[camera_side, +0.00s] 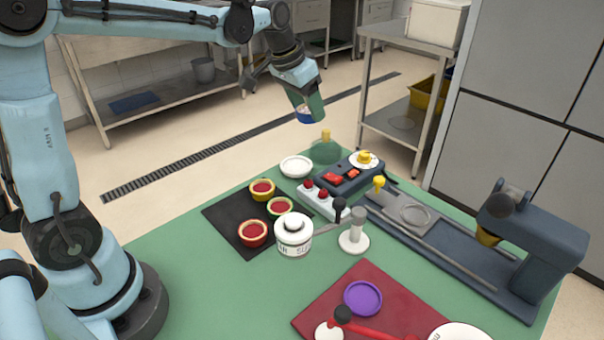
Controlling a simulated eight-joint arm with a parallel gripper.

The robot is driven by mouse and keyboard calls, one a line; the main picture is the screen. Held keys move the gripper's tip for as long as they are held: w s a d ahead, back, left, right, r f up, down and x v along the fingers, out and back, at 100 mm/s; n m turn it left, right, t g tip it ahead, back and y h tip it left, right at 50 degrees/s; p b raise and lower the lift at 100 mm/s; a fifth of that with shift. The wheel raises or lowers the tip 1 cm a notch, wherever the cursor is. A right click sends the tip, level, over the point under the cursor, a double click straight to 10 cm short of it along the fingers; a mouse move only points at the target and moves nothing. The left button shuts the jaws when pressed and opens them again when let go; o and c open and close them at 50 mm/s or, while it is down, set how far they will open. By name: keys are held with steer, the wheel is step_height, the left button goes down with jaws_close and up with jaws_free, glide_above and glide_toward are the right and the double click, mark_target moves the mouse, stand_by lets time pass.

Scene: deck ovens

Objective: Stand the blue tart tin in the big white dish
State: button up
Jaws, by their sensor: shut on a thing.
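The blue tart tin (304,118) is held up in the air in my gripper (306,108), above and beyond the far edge of the green table. My gripper is shut on it; the fingers hide part of the tin, and its blue lower side and a pale inside show. A large white dish (460,333) lies at the bottom right, partly on the red mat and cut off by the picture's edge. A smaller white dish (297,166) stands at the far side of the table, below my gripper in the picture. The tin is apart from both.
Several filled tarts (253,233) stand on and around a black mat (226,226). A white jar (294,236), a scale with a yellow-topped piece (364,158) and a dark press (540,250) stand nearby. A purple dish (362,298) lies on the red mat (395,292).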

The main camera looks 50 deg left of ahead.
steer(key=shift+n, duration=0.5)
steer(key=shift+w+a+f, duration=0.1)
steer(key=shift+a+f, duration=0.6)
steer(key=shift+f, duration=1.65)
steer(key=shift+s+a+f, duration=0.1)
steer(key=shift+a+f, duration=0.6)
steer(key=shift+f, duration=1.6)
steer(key=shift+w+a+f, duration=0.1)
steer(key=shift+a+f, duration=0.6)
steer(key=shift+f, duration=1.65)
steer(key=shift+f, duration=0.5)
steer(key=o, duration=0.9)
steer(key=shift+v, duration=5.5)
steer(key=shift+d, duration=0.2)
